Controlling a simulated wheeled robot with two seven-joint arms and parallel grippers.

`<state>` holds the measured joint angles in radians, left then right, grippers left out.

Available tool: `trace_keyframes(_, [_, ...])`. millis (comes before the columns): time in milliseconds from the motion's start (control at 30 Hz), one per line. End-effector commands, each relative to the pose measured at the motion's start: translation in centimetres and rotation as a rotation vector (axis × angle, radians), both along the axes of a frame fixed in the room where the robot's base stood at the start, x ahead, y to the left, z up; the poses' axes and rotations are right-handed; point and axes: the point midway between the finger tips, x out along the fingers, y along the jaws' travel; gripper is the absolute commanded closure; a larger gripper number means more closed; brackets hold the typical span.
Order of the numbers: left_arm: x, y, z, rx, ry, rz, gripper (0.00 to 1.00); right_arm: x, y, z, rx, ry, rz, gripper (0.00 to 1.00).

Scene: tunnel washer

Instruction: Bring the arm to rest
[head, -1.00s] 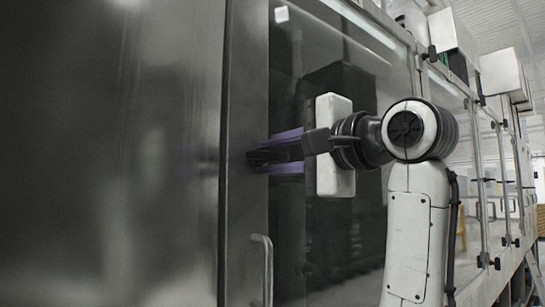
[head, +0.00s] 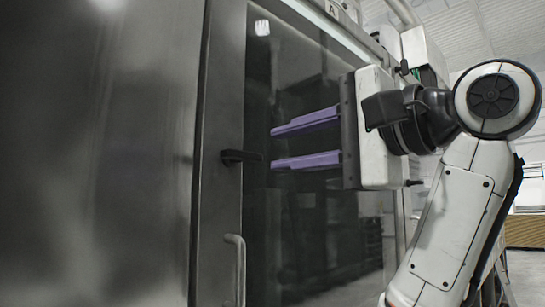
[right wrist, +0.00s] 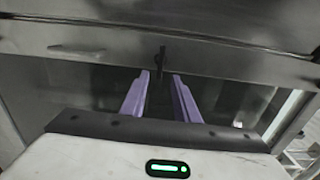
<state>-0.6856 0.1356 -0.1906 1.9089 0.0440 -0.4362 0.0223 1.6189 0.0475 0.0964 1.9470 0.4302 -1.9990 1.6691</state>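My right gripper (head: 273,147) has two purple fingers, held apart with nothing between them. In the head view it points left, in front of the washer's dark glass. The black door handle (head: 240,157) lies just beyond its fingertips on the metal door frame, apart from them. In the right wrist view the fingers (right wrist: 158,78) point at the black handle (right wrist: 161,57), with a gap before it. My right arm is bent at the right of the head view. My left gripper is not in view.
A grey bar handle (head: 236,268) stands out from the washer below the black handle. The metal washer wall (head: 95,150) fills the left side. The glass panel (head: 300,230) runs close behind my right gripper. Some open floor shows at the far right.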

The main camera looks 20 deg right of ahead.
Motion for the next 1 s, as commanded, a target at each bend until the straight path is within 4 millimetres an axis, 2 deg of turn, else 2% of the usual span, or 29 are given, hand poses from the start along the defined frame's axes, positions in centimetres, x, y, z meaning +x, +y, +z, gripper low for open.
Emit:
trace_keyframes(567, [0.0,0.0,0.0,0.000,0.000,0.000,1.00,-0.3,-0.1,0.0,0.000,0.001,-0.001,0.72])
trace_keyframes(667, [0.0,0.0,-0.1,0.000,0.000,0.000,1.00,0.5,-0.2,-1.1,-0.017,0.013,-0.006,0.72])
trace_keyframes(767, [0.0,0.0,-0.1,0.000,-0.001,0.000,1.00,2.6,-0.4,-4.4,-0.073,0.047,-0.022,0.72])
trace_keyframes(867, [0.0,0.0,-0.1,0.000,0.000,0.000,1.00,5.6,-0.6,-10.1,-0.174,0.104,-0.041,0.72])
trace_keyframes(1000, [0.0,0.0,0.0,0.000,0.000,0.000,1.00,8.6,-1.1,-19.8,-0.353,0.191,-0.052,0.72])
